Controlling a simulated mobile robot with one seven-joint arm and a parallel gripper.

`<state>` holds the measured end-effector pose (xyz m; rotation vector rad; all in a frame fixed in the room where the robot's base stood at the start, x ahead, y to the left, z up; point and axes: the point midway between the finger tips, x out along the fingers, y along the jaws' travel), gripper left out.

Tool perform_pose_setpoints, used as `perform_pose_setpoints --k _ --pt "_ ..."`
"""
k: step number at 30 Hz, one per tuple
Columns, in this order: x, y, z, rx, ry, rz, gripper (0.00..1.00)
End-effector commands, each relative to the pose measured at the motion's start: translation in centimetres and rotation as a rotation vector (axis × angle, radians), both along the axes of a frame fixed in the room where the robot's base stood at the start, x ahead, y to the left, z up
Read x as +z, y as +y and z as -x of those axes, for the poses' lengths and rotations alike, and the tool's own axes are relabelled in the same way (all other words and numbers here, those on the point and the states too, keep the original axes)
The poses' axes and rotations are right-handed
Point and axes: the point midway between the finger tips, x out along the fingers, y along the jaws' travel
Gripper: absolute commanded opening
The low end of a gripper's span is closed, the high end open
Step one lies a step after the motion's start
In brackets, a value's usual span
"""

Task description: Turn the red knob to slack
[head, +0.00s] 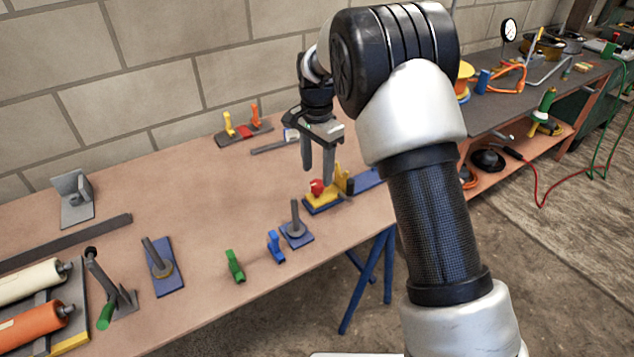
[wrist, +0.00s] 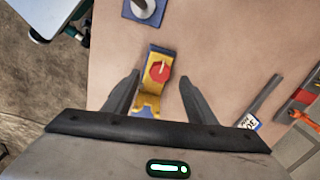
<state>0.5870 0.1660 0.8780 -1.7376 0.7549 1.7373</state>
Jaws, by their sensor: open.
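The red knob (head: 317,187) sits on a yellow bracket (head: 325,199) on a blue base near the table's front right. In the wrist view the red knob (wrist: 160,72) has a pale pointer line on its face, and the yellow body (wrist: 152,58) surrounds it. My gripper (head: 319,180) is open and points down above and just behind the knob in the head view. In the wrist view its two fingers (wrist: 160,85) are spread to either side of the yellow body, with the knob between them. I cannot tell whether either finger touches it. Any slack marking is too small to read.
A blue plate with a grey post (head: 295,230) stands to the knob's left, with blue (head: 275,246) and green (head: 235,266) clips beyond. A grey bar (head: 275,146) and a red-yellow fixture (head: 243,130) lie behind. The table's front edge is close.

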Motion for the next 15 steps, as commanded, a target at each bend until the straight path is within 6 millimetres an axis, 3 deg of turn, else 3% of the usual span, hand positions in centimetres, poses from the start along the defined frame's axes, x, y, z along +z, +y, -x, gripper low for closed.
perform_pose_setpoints --k 6,15 --pt "-3.1 0.0 0.0 0.000 0.001 0.000 0.51" --pt "-3.9 0.0 0.0 0.000 -0.001 -0.001 0.51"
